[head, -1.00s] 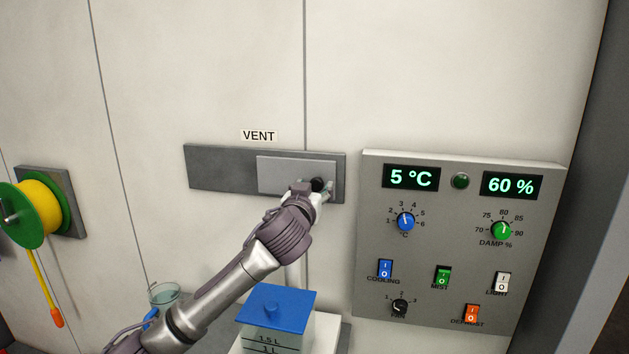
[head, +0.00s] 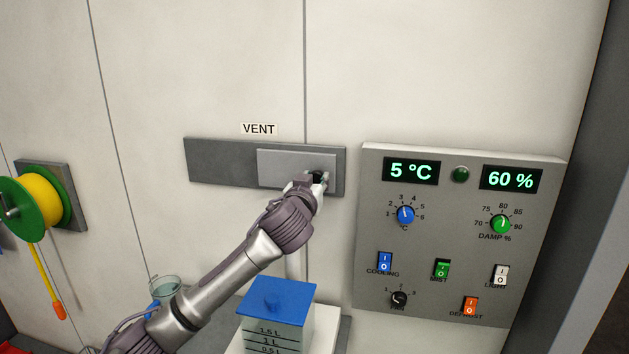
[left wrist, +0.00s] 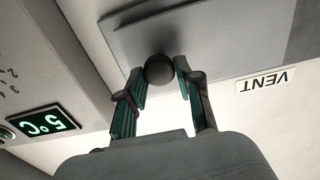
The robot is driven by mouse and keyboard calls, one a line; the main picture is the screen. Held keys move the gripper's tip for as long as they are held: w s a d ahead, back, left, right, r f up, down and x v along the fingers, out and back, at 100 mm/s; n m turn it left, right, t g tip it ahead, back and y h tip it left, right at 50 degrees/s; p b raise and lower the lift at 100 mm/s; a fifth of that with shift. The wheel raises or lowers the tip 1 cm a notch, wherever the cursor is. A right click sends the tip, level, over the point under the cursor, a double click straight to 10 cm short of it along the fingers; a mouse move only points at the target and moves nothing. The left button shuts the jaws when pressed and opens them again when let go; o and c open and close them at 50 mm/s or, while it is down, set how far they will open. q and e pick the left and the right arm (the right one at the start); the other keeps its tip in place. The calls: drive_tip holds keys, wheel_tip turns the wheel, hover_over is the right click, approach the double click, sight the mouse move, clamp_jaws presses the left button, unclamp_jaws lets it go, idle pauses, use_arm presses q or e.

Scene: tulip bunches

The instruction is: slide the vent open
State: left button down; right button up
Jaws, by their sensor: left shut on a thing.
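The vent is a dark grey frame (head: 222,164) on the wall under a VENT label (head: 259,129). Its lighter grey sliding plate (head: 285,164) sits at the right part of the frame. A round black knob (left wrist: 159,69) stands out from the plate. My left gripper (head: 319,178) is at the knob near the plate's right end. In the left wrist view its fingers (left wrist: 160,76) are closed around the knob, one on each side. In the head view my gripper hides part of the knob and plate. My right gripper is not in view.
A control panel (head: 447,315) with displays, dials and switches is close right of the vent. A blue-lidded container (head: 277,299) stands below my left arm, with a glass beaker (head: 166,289) beside it. A yellow and green reel (head: 40,201) hangs at left.

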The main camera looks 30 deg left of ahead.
use_arm(q)
drive_tip(key=shift+a, duration=0.1)
drive_tip(key=shift+s+a+b, duration=0.1)
drive_tip(key=shift+s+a, duration=0.7)
drive_tip(key=shift+a, duration=2.15)
drive_tip(key=shift+s+a+b, duration=0.15)
drive_tip(key=shift+s+a, duration=0.65)
drive_tip(key=shift+a, duration=2.2)
drive_tip(key=shift+s+a+b, duration=0.1)
drive_tip(key=shift+s+a, duration=0.7)
drive_tip(key=shift+a, duration=2.15)
drive_tip(key=c, duration=0.8)
unclamp_jaws()
drive_tip(key=shift+w, duration=0.1)
